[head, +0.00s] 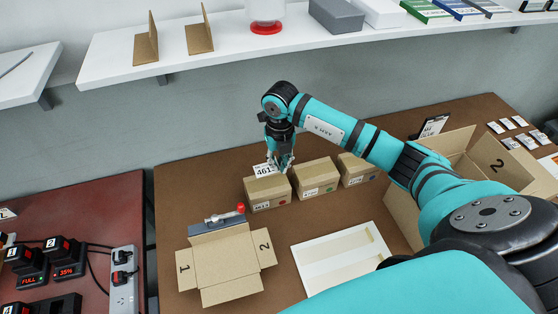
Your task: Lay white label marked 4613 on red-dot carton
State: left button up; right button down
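The white label (264,170), with "461" and a partly unclear last digit, shows just left of the fingertips of my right gripper (281,165). The fingers look shut on its edge. It is over the back part of the top of the left carton (266,188); I cannot tell whether it touches. This small brown carton has a dot that looks red at the right of its front and a printed white patch at the left. My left gripper is out of view.
Two similar cartons (315,176) (357,167) stand to the right, with other dots. An open flat carton (226,262), a white tray (340,256) and a large open box (462,158) are on the brown table. A shelf (230,48) runs above.

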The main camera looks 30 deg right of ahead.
aim_at(279, 184)
jog(key=shift+f+b, duration=0.45)
jog(key=shift+f, duration=0.2)
jog(key=shift+f+b, duration=0.5)
jog(key=shift+f, duration=0.2)
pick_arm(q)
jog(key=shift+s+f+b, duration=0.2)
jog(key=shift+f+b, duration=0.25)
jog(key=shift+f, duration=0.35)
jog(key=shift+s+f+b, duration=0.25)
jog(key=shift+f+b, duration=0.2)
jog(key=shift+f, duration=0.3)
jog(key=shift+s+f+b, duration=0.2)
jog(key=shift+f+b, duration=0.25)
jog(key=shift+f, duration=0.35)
pick_arm(e)
jog(key=shift+f, duration=1.9)
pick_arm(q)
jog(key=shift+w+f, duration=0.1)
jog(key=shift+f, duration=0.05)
pick_arm(e)
jog(key=shift+f, duration=0.2)
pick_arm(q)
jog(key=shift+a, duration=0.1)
pick_arm(e)
jog(key=c, duration=1.4)
grip_release()
